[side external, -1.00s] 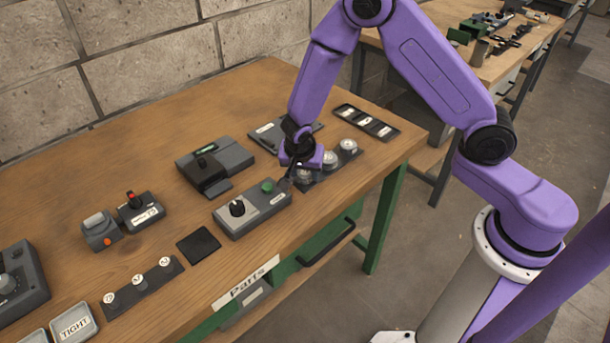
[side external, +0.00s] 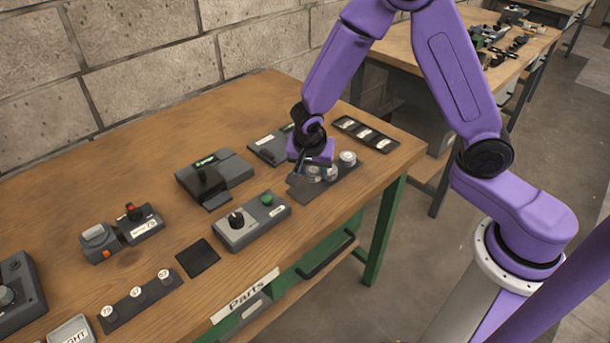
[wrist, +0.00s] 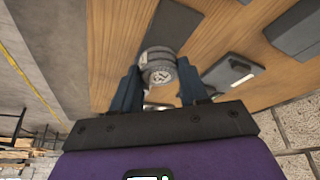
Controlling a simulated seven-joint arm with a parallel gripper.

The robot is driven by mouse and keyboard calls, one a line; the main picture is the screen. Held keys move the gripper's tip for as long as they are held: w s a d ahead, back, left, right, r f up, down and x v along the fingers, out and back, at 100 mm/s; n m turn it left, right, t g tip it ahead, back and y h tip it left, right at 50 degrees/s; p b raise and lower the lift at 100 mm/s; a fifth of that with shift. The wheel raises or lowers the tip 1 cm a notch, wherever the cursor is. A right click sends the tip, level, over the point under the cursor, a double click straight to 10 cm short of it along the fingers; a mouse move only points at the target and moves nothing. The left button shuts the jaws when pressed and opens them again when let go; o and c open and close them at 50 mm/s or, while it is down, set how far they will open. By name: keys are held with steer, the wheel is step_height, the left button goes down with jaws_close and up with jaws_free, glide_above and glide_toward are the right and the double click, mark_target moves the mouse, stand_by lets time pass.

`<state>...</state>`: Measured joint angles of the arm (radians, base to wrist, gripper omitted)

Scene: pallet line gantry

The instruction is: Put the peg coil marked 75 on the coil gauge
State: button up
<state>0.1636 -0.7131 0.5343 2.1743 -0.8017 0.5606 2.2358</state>
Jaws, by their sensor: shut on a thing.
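My gripper (side external: 303,178) is shut on a round pale-topped coil (side external: 312,171), held just above the near end of a dark strip (side external: 309,192). In the wrist view the coil (wrist: 158,77) sits between my two fingers, its marking too small to read. Two more coils, one (side external: 330,173) in the middle and one (side external: 347,158) at the far end, stand on the strip. No readable label names the coil gauge. A grey box with a green display (side external: 214,174) stands left of my gripper, and a flatter grey unit (side external: 268,147) with a label lies behind it.
A grey box with a black knob and green button (side external: 252,221) stands in front. A black pad (side external: 198,258) and a strip with numbered discs (side external: 139,298) lie front left. A black tray (side external: 366,134) lies behind right. Bare wood lies around the display box.

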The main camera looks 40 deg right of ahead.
steer(key=s+d+r, duration=0.2)
steer(key=s+r, duration=0.5)
steer(key=s, duration=0.4)
glide_above(281, 146)
steer(key=s+a, duration=0.1)
steer(key=s, duration=0.1)
steer(key=shift+n, duration=0.3)
steer(key=f, duration=0.8)
steer(key=shift+w+f, duration=0.2)
steer(key=shift+f, duration=0.15)
steer(key=shift+w+f, duration=0.2)
steer(key=shift+f, duration=1.55)
